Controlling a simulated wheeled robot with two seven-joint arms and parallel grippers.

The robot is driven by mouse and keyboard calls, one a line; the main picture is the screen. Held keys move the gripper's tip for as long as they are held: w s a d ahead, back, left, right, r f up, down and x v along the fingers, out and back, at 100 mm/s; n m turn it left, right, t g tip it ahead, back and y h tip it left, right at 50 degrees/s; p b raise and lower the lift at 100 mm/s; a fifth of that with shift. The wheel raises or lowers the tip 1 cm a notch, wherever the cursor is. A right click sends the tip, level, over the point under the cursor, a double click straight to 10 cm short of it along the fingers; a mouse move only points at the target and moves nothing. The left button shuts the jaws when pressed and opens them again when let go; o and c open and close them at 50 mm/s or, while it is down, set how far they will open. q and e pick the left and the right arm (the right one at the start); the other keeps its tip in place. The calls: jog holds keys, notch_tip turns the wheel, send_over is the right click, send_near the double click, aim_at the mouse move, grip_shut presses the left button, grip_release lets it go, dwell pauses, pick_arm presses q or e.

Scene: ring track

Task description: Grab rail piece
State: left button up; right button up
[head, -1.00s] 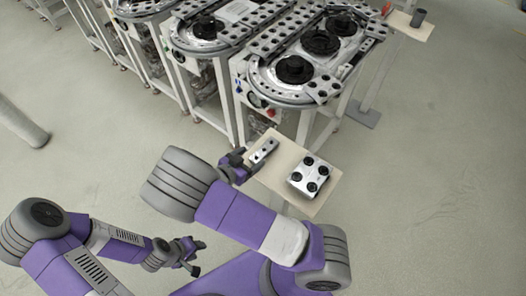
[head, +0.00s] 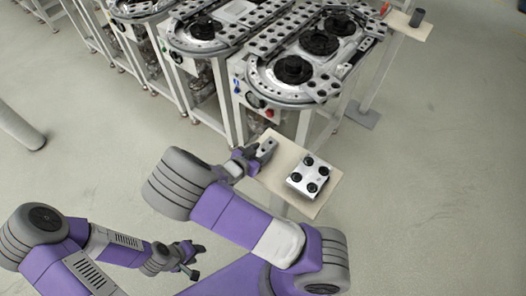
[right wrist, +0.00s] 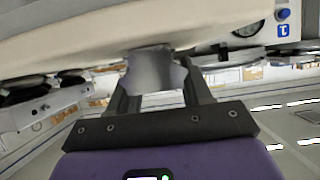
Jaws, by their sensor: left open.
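The grey rail piece (head: 266,148) with dark holes is at the left end of the small pale table, partly hidden by my right gripper (head: 254,153). That gripper is shut on it; in the right wrist view a grey end of the rail piece (right wrist: 155,71) shows between the two fingers (right wrist: 158,98). It looks turned or tilted, and I cannot tell whether it still touches the table. My left gripper (head: 191,262) is open and empty, low over the floor and well away from the table.
The small pale table (head: 283,152) also bears a silver block with black round caps (head: 309,177), right of the rail piece. The ring track (head: 262,90) with black discs stands just behind. A dark cup (head: 417,17) stands on a far shelf. Floor at right is clear.

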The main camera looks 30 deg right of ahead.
grip_shut()
jog(key=shift+r, duration=0.1)
